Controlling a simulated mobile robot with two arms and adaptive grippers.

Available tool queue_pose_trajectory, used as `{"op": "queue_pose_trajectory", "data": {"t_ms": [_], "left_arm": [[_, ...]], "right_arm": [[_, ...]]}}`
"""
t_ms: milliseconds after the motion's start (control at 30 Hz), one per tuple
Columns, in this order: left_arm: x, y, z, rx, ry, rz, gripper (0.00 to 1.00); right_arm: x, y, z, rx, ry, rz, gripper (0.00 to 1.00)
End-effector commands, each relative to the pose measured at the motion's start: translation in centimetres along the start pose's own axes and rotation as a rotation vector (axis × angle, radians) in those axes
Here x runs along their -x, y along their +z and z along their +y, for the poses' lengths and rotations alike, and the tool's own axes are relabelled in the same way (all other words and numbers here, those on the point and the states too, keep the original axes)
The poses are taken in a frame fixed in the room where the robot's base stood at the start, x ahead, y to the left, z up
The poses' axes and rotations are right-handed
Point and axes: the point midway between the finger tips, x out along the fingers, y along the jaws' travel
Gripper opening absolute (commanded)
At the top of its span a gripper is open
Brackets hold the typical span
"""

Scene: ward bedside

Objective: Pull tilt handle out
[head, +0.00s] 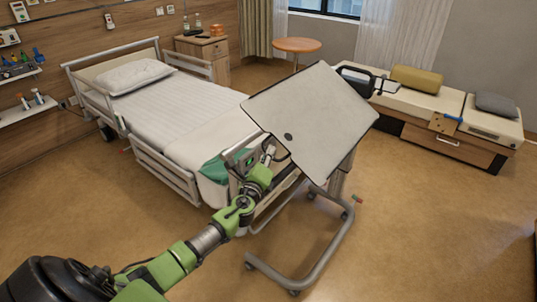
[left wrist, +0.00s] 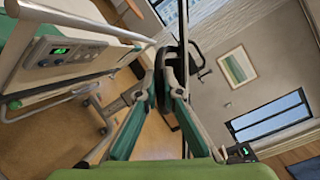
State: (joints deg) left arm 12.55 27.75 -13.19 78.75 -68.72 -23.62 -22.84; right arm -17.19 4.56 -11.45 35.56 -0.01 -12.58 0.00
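The overbed table's pale top (head: 305,115) is steeply tilted, with a dark round spot on its face. My left gripper (head: 269,152) reaches up beside the table's lower left edge, close to the bed's foot end. A thin dark curved part (head: 283,157) shows under that edge, just right of the gripper; I cannot tell whether it is the tilt handle. In the left wrist view the two teal-padded fingers (left wrist: 165,80) converge towards a dark part (left wrist: 183,55).
The bed (head: 180,115) stands left, its foot-end control panel (left wrist: 62,52) close to my gripper. The table's grey base frame (head: 315,262) lies on the floor. A bench with cushions (head: 416,80) stands at the back right. The right floor is clear.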

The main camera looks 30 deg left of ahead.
Motion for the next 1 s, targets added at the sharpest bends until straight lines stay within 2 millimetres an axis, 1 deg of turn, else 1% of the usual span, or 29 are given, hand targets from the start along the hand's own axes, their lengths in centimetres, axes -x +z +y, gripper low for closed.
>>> {"op": "queue_pose_trajectory", "data": {"t_ms": [67,333,633,700,733,1000], "left_arm": [[0.2,0.0,0.1,0.0,0.001,0.0,0.0],[2.6,0.8,0.6,-0.002,0.001,0.001,0.0],[2.8,0.9,0.8,-0.002,0.004,0.0,0.0],[2.8,0.9,0.8,-0.002,0.005,0.0,0.2],[2.8,0.9,0.8,-0.002,0.004,0.0,0.25],[2.7,0.9,0.7,-0.001,0.001,0.0,0.25]], "right_arm": [[0.0,0.0,0.0,0.0,0.0,0.0,0.4],[0.2,-0.1,0.0,0.0,0.0,0.0,0.4],[0.1,0.0,0.0,0.0,0.0,-0.001,0.4],[0.1,0.0,0.0,0.0,0.0,-0.001,0.4],[0.1,0.0,0.0,0.0,0.0,-0.001,0.4],[0.1,0.0,0.1,0.001,0.001,-0.001,0.4]]}}
